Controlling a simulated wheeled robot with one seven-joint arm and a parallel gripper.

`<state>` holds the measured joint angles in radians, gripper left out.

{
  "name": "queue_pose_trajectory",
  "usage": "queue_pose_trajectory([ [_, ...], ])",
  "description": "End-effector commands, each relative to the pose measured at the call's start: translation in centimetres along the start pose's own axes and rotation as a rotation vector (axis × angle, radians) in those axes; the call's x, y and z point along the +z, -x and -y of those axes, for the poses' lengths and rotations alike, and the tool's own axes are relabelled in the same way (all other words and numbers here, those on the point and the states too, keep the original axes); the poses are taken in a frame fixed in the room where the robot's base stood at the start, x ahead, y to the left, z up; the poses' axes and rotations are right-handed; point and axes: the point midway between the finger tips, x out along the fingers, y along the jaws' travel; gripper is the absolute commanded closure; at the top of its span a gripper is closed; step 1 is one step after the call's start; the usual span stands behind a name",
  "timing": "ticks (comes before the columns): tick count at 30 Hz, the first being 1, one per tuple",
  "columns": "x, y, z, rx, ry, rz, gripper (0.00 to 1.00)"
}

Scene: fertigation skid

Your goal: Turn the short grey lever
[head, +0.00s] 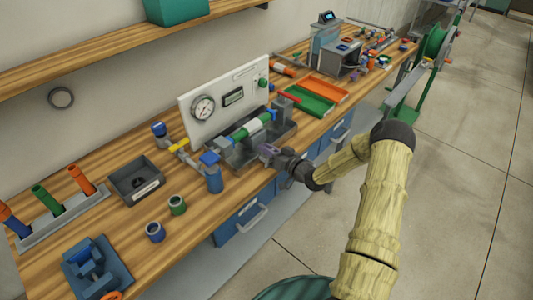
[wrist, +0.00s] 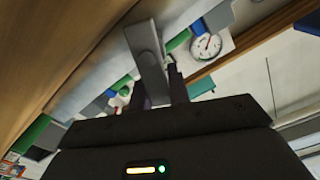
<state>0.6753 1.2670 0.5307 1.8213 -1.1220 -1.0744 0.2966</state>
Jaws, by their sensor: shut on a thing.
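The short grey lever (wrist: 146,42) shows in the wrist view as a flat grey bar. It runs down between the two dark fingers of my gripper (wrist: 158,84), which is shut on it. In the head view my gripper (head: 280,157) is at the front of the grey skid base (head: 226,157), by the bench's front edge. A small purple-grey piece (head: 267,150) shows at the fingertips there; the rest of the lever is hard to make out.
A white panel with a round gauge (head: 203,108) stands behind the green-banded pipe (head: 248,128). Orange and green trays (head: 322,88) lie to the right. The floor in front is clear.

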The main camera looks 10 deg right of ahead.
Motion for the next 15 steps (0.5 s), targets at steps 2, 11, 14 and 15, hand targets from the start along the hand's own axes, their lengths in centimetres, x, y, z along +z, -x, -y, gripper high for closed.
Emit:
queue_pose_trajectory([
  [2, 0.09, 0.02, -0.28, 0.001, -0.035, -0.002, 1.0],
  [11, 0.0, 0.04, -0.47, 0.001, -0.1, 0.0, 1.0],
  [14, -0.02, 0.04, -0.47, 0.001, -0.101, 0.0, 1.0],
  [15, -0.02, 0.04, -0.47, 0.002, -0.101, 0.0, 1.0],
])
